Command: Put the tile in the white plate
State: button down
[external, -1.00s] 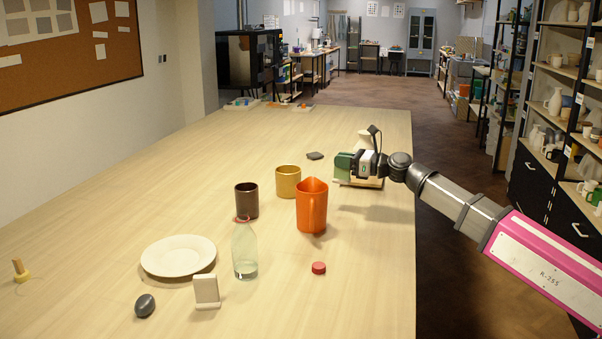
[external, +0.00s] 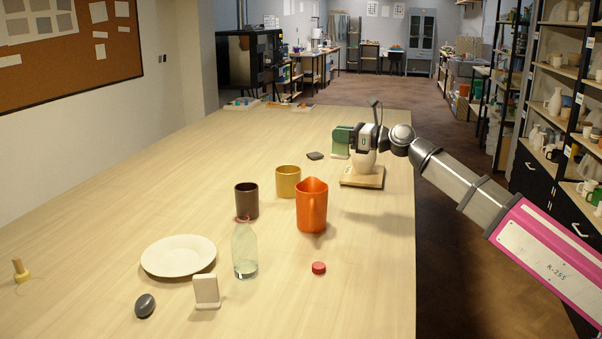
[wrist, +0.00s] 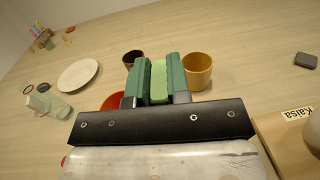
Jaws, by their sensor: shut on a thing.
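My gripper (external: 342,140) is shut on a pale green tile (external: 340,154), held above the far right part of the table. In the wrist view the tile (wrist: 158,82) stands between the two green fingers (wrist: 158,80). The white plate (external: 179,256) lies empty on the table at the near left, well away from my gripper. The plate also shows in the wrist view (wrist: 78,75), at upper left.
A cream vase (external: 363,163) stands on a wooden board (external: 362,182) beside my gripper. An orange jug (external: 311,206), gold cup (external: 288,181), dark cup (external: 246,201) and glass bottle (external: 244,255) stand between gripper and plate. A white stand (external: 207,291) and grey stone (external: 145,306) are near the plate.

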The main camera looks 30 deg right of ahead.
jog(key=s+a+n+g+y, duration=0.2)
jog(key=a+n+g+y, duration=0.4)
jog(key=a, duration=3.9)
jog(key=shift+g+h, duration=0.4)
jog(key=shift+g, duration=0.1)
jog(key=shift+f, duration=7.35)
jog(key=shift+f, duration=0.4)
jog(key=shift+f, duration=0.1)
jog(key=c, duration=1.1)
grip_release()
